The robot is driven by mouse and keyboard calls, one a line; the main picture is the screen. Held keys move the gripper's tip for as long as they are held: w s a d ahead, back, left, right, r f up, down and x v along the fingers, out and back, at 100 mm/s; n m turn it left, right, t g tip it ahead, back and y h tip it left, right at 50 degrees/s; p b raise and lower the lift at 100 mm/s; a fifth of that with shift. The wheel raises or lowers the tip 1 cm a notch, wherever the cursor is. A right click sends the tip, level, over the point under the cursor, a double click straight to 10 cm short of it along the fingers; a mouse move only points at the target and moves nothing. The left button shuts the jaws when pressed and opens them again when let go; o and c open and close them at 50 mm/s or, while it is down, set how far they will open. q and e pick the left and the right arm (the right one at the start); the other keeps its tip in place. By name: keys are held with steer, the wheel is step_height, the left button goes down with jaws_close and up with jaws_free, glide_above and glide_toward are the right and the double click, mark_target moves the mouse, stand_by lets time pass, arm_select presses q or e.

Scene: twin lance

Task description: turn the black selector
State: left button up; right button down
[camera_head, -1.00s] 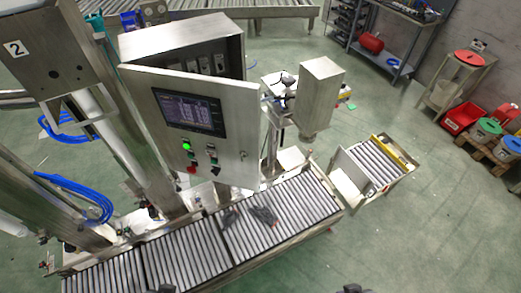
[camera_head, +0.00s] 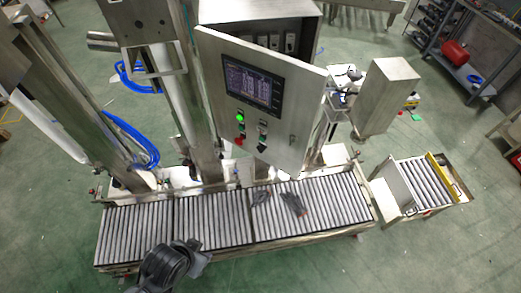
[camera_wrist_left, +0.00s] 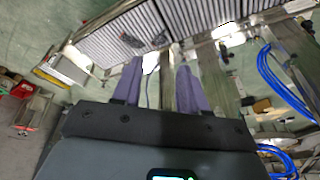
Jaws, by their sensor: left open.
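The open cabinet door (camera_head: 283,150) faces me in the head view, with a screen, a lit green lamp (camera_head: 240,118) and a red control (camera_head: 239,141). A small dark control, which looks like the black selector (camera_head: 262,149), is in the right column below the screen; its turn position is too small to tell. My left gripper (camera_wrist_left: 160,70) is open and empty in the wrist view, its two purple-grey fingers apart and over the conveyor area. A dark part of my arm shows at the bottom of the head view, well below the door. My right gripper is not in view.
A roller conveyor (camera_head: 210,222) runs below the door, with two dark items (camera_head: 294,204) lying on it. A grey metal box (camera_head: 386,97) stands right of the door. Steel posts and blue hoses (camera_head: 135,140) are at left. Green floor is clear in front.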

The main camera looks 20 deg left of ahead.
arm_select(q)
steer(key=shift+d, duration=0.1)
steer(key=shift+c, duration=0.7)
